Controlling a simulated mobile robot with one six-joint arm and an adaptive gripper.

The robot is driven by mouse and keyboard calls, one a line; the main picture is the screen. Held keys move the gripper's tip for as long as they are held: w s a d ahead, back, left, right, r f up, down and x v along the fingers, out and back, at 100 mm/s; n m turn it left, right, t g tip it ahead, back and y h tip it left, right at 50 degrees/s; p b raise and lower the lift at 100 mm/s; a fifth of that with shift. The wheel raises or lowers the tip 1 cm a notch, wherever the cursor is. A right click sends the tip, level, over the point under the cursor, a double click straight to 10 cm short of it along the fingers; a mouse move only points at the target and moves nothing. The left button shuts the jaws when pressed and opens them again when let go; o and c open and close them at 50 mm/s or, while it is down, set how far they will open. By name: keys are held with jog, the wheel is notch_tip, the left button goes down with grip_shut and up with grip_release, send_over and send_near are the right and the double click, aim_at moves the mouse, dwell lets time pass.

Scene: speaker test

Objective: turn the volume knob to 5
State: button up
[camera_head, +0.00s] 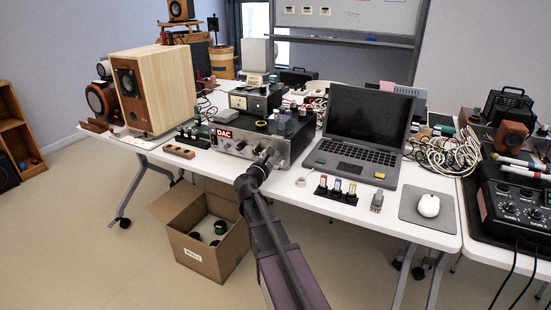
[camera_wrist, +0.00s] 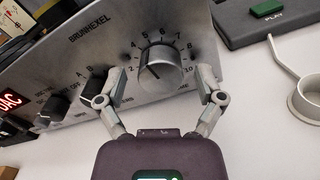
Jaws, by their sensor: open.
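The silver volume knob (camera_wrist: 159,70) is on the sloped metal front of the amplifier (camera_wrist: 75,60), labelled BRUNHEXEL, in the wrist view. Printed numbers rise clockwise around it, with 4 to 10 readable. I cannot make out where its pointer stands. My gripper (camera_wrist: 161,80) is open, one fingertip left of the knob and one right, with gaps on both sides.
Smaller black knobs (camera_wrist: 94,83) sit left of my left finger. An open laptop (camera_head: 365,130) stands right of the amplifier. A cardboard box (camera_head: 205,245) is on the floor.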

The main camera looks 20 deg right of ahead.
jog(key=shift+c, duration=0.2)
jog(key=c, duration=1.1)
jog(key=shift+m, duration=0.3)
jog(key=shift+m, duration=0.5)
jog(key=o, duration=1.1)
jog(key=shift+o, duration=0.2)
